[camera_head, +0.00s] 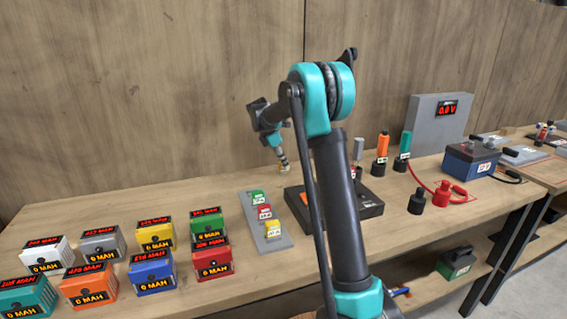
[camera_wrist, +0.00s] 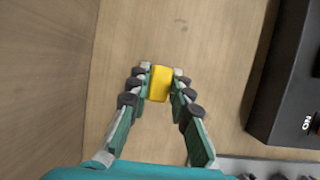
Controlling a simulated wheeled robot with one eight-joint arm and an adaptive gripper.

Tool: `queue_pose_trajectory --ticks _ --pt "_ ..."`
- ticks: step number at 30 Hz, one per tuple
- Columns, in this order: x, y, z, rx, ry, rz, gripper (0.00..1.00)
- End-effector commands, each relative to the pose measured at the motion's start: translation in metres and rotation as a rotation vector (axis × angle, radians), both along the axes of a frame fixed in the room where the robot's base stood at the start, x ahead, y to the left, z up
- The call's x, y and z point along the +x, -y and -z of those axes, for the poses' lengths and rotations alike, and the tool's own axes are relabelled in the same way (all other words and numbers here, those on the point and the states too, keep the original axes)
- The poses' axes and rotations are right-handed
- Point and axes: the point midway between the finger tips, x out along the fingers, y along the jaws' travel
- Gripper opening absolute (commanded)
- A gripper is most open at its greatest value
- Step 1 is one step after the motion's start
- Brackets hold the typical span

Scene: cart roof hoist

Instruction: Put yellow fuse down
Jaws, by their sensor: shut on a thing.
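My gripper (camera_wrist: 160,80) is shut on a yellow fuse (camera_wrist: 160,88), with the fingers on its left and right sides. In the head view my gripper (camera_head: 284,166) points down over the back part of the wooden table, near the wall. I cannot tell whether the held fuse touches the table. A grey fuse rack (camera_head: 251,222) on the table holds a green fuse (camera_head: 258,196), a red fuse (camera_head: 265,212) and another yellow fuse (camera_head: 272,227).
A black box (camera_head: 367,205) stands right of the rack, partly hidden by my arm; it also shows in the wrist view (camera_wrist: 285,85). Several coloured mAh blocks (camera_head: 155,236) fill the left front. The wooden tabletop (camera_wrist: 215,60) around the held fuse is bare.

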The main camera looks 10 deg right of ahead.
Motion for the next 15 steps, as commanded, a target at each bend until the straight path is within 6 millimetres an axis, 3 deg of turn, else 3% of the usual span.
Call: queue_pose_trajectory --ticks 1,2,6,15 --pt "0.0001 0.0000 0.0016 0.000 0.000 0.000 0.00" --pt "0.0000 0.0000 0.0015 0.000 0.000 0.000 0.22" --pt "0.0001 0.0000 0.0013 0.000 0.000 0.000 0.40" --pt "0.0001 0.0000 0.0005 0.000 0.000 0.000 0.41"
